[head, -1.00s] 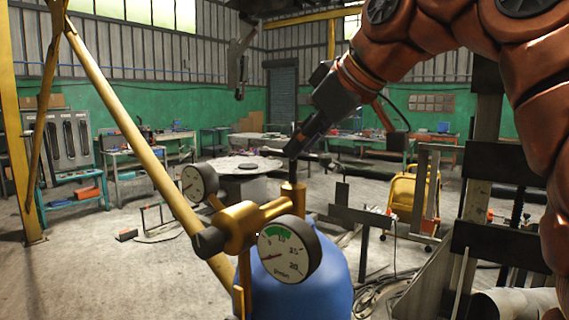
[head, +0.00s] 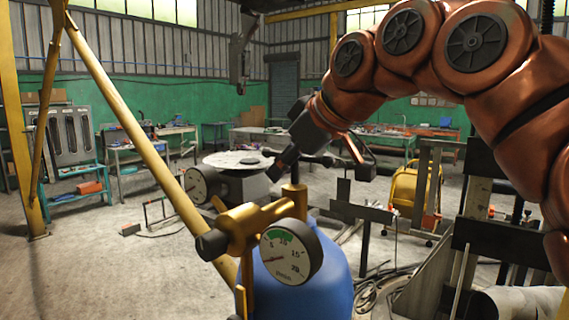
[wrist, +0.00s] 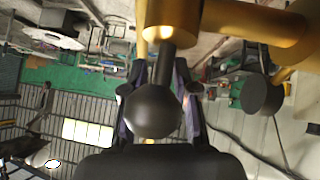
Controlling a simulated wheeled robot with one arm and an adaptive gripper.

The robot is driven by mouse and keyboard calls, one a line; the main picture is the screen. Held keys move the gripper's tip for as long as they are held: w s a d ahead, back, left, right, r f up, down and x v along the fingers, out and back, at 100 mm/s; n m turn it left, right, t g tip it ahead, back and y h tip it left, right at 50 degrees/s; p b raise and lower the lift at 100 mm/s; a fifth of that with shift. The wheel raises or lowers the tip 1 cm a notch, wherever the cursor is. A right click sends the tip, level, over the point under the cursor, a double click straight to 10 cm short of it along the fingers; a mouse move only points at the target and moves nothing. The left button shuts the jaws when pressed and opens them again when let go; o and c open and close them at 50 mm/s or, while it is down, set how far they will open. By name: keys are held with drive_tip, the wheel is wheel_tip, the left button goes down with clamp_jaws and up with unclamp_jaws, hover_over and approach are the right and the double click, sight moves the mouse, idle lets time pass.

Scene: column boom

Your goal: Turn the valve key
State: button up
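The brass valve (head: 262,222) sits on top of a blue cylinder (head: 325,270). In the wrist view, a dark ball-ended stem, which looks like the valve key (wrist: 154,110), sticks out from a brass post (wrist: 172,22). This part is hidden in the head view. My gripper (head: 276,173) is at the far side of the brass post, near its top. In the wrist view my gripper (wrist: 163,75) has one finger on each side of the stem. Gaps show between fingers and stem, so it looks open. I cannot tell whether it touches the ball.
Two dial gauges, a front one (head: 291,250) and a rear one (head: 201,184), stick out from the valve. A dark knob (head: 211,244) is at its left end. A yellow slanted pole (head: 140,140) stands close on the left. Metal frames (head: 425,190) stand to the right.

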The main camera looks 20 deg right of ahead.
clamp_jaws()
